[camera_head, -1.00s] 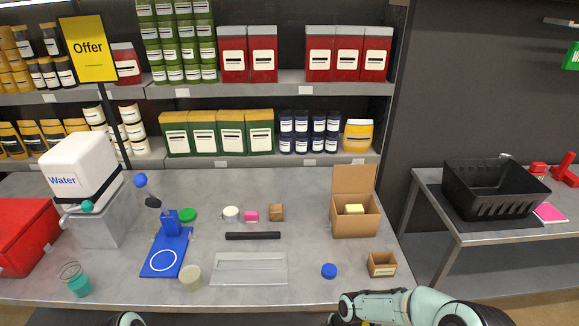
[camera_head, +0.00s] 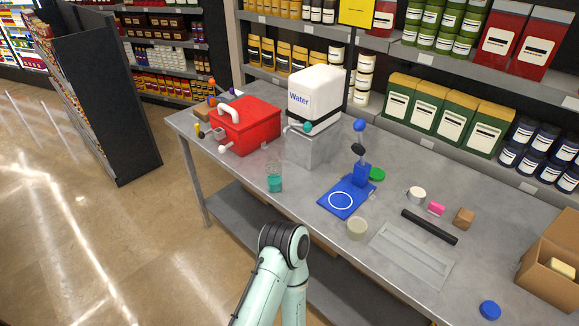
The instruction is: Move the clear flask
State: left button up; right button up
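A clear container with teal at its bottom (camera_head: 274,178), which looks like the clear flask, stands upright near the front edge of the table, in front of the red box. No gripper touches it. My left arm comes up from the bottom with its black joint below the flask. Its fingers do not show. My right gripper is out of view.
Open floor lies at left.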

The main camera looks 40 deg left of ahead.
aim_at(273, 168)
jog(key=u, duration=1.7)
